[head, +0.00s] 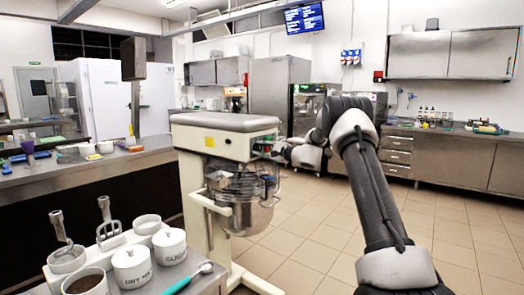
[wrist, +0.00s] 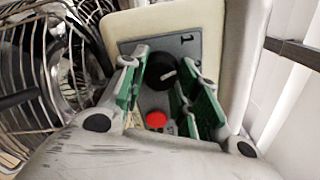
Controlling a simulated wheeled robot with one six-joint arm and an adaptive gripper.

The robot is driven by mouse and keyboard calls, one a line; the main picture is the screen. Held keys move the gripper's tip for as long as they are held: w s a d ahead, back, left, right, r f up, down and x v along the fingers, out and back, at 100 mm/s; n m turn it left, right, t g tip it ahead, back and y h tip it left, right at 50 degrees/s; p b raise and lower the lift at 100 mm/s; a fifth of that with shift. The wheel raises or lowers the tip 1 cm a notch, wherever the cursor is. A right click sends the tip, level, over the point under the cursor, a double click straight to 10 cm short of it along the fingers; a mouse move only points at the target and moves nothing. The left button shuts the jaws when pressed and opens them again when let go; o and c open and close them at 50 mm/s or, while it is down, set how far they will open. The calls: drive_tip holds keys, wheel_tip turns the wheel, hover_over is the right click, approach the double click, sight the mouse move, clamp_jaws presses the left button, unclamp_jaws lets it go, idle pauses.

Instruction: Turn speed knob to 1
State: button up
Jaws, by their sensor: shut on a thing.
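The speed knob (wrist: 160,70) is a round black dial with a short white mark on its face. It sits on a grey panel (wrist: 130,47) of the stand mixer (head: 225,137); a dark "1" is printed on the panel above the knob, slightly right. My gripper (wrist: 161,74) has its green-padded fingers on the left and right of the knob and is shut on it. In the head view my gripper (head: 277,150) is at the right end of the mixer's head, and the knob is hidden there.
A red button (wrist: 156,119) is below the knob, between my fingers. The mixer's wire guard (wrist: 50,75) is close on the left; its steel bowl (head: 245,213) hangs below the head. A counter with white jars (head: 133,267) is at front left. Tiled floor (head: 310,222) is open on the right.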

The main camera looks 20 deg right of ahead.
drive_tip(key=n, duration=0.4)
drive_tip(key=shift+w+a+r+n, duration=0.15)
drive_tip(key=shift+a+r+n, duration=0.05)
drive_tip(key=shift+r+n, duration=0.2)
drive_tip(key=shift+n, duration=0.3)
drive_tip(key=o, duration=0.8)
drive_tip(key=shift+o, duration=1.1)
drive_tip(key=shift+w+f, duration=0.1)
drive_tip(key=shift+f, duration=0.15)
